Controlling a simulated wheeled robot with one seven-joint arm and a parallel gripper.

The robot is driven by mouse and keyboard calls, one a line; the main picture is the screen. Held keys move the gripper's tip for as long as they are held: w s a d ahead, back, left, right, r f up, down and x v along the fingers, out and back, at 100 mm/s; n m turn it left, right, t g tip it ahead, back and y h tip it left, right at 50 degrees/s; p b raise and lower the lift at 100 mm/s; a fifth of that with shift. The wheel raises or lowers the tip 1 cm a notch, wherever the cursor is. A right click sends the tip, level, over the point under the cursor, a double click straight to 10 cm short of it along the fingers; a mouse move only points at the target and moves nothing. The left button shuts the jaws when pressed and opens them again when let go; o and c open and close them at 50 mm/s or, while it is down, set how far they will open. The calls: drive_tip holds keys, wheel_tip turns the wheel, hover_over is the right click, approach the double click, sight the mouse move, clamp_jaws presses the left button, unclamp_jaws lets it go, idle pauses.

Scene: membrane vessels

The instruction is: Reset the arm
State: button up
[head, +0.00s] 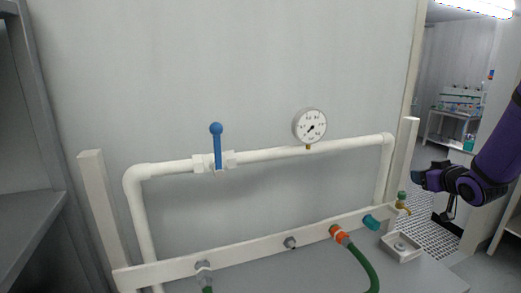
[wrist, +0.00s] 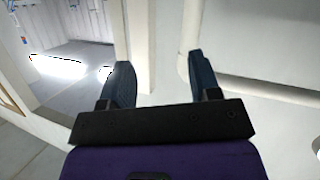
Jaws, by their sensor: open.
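My gripper (head: 420,179) is at the right side of the head view, on my purple arm, to the right of the pipe frame. In the wrist view its two dark fingers (wrist: 160,82) stand wide apart with nothing between them. A white post and part of the white pipe (wrist: 275,92) show beyond the fingers in the wrist view. The gripper is apart from the pipework in the head view.
A white pipe (head: 268,154) carries a blue-handled valve (head: 217,147) and a round gauge (head: 310,125). Below, a white rail (head: 250,248) bears hose fittings, with an orange one (head: 339,234) on a green hose. A cart (head: 452,125) with bottles stands far right. Grated floor (head: 430,235) lies below my gripper.

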drive_tip(key=s+a+r+m+g+h, duration=0.1)
drive_tip(key=s+a+r+g, duration=0.1)
drive_tip(key=s+a+r, duration=0.3)
drive_tip(key=s+a+r+m+g+h, duration=0.1)
drive_tip(key=s+a+r+g+h, duration=0.15)
drive_tip(key=s+r, duration=0.45)
drive_tip(key=s+a+g+y, duration=0.1)
drive_tip(key=s+a, duration=0.4)
drive_tip(key=s, duration=0.6)
drive_tip(key=s+a+g+y, duration=0.2)
drive_tip(key=s+a, duration=0.3)
drive_tip(key=s, duration=0.7)
drive_tip(key=shift+a+r+m+g, duration=0.2)
drive_tip(key=shift+m+g, duration=0.1)
drive_tip(key=shift+g, duration=0.55)
